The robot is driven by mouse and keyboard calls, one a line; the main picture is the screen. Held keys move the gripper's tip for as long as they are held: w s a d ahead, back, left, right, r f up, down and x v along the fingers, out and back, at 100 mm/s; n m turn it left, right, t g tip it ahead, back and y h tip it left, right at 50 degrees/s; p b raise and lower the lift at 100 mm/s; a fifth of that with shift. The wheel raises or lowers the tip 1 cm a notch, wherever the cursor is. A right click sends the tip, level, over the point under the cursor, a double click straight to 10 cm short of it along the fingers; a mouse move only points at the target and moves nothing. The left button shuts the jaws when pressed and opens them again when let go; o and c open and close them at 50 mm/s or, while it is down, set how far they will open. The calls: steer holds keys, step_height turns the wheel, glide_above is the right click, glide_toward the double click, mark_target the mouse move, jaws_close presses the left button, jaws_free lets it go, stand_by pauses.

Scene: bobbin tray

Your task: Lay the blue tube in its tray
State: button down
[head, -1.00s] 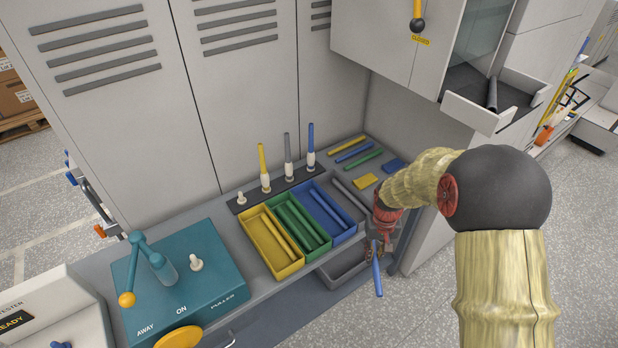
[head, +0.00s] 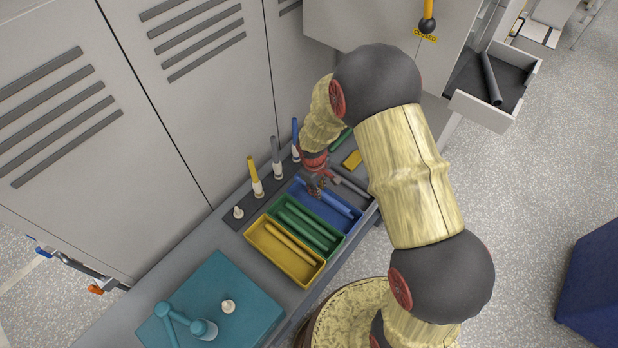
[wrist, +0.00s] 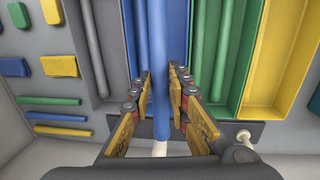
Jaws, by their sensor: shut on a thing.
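My gripper (head: 317,187) is over the back part of the blue tray (head: 354,224), shut on a blue tube (wrist: 160,70). In the wrist view the tube runs lengthwise between the fingers (wrist: 160,98), roughly in line with the tray (wrist: 180,30). Another blue tube (wrist: 140,35) lies in the tray to its left. I cannot tell whether the held tube touches the tray floor. A further blue tube (head: 295,138) stands upright on a peg behind the tray.
The green tray (head: 325,248) and yellow tray (head: 309,281) lie beside the blue one, with tubes inside. A grey tube (wrist: 93,50) lies on the other side. Upright yellow (head: 253,172) and grey (head: 276,152) tubes stand close behind. A teal puller box (head: 235,280) is at front left.

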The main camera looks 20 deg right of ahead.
steer(key=shift+s+f+b, duration=0.1)
steer(key=shift+f+b, duration=0.2)
steer(key=shift+f, duration=0.1)
step_height(320, 180, down, 10)
steer(key=b, duration=0.6)
steer(key=shift+r, duration=0.2)
steer(key=c, duration=1.6)
jaws_free()
steer(key=shift+d, duration=0.1)
